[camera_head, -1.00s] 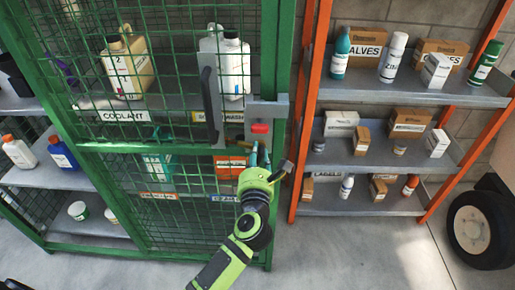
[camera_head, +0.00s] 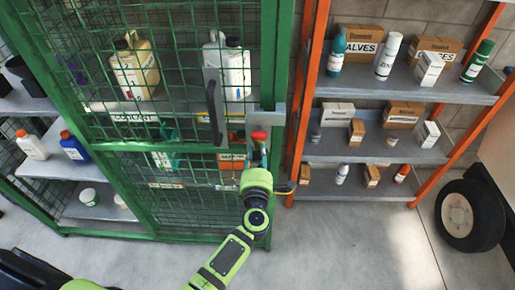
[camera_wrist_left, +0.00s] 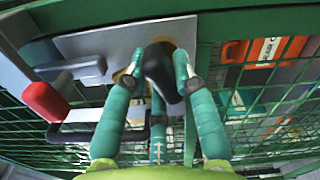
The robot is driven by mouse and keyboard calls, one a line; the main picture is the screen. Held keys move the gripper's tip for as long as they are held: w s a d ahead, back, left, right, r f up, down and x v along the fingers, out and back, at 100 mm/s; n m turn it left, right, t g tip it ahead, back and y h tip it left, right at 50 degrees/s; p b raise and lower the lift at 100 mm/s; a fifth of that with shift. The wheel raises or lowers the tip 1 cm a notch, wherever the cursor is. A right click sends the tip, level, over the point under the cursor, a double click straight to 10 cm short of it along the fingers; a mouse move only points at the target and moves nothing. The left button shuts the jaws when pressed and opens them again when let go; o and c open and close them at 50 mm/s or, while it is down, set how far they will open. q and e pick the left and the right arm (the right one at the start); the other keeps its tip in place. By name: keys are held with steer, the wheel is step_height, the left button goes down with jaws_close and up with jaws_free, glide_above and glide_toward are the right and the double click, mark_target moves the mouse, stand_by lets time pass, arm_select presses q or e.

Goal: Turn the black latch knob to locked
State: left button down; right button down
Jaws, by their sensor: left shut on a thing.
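The black latch knob (camera_wrist_left: 160,68) shows in the left wrist view, on a grey metal plate (camera_wrist_left: 105,45) with a bit of yellow at its edge. It lies lengthwise up and down in that picture. My left gripper (camera_wrist_left: 158,85) has its teal fingers around the knob, shut on it. In the head view my left gripper (camera_head: 257,158) is at the green mesh cage door's right edge, just under the red-ended handle (camera_head: 259,136); the knob is hidden there. The red grip (camera_wrist_left: 45,101) shows left of the fingers in the wrist view. My right gripper is not in view.
The green mesh cage (camera_head: 175,147) holds jugs and bins behind its door, with a dark pull handle (camera_head: 213,112). An orange-post shelf (camera_head: 385,152) with boxes and bottles stands close on the right. A tyre (camera_head: 470,216) is at far right. The floor in front is clear.

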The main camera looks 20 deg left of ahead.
arm_select(q)
steer(key=shift+d+r+m+p, duration=0.1)
steer(key=shift+m+p, duration=0.95)
steer(key=shift+m, duration=0.85)
steer(key=c, duration=1)
jaws_free()
steer(key=shift+s+d, duration=0.1)
steer(key=shift+s, duration=0.2)
steer(key=v, duration=1.1)
steer(key=shift+s, duration=0.15)
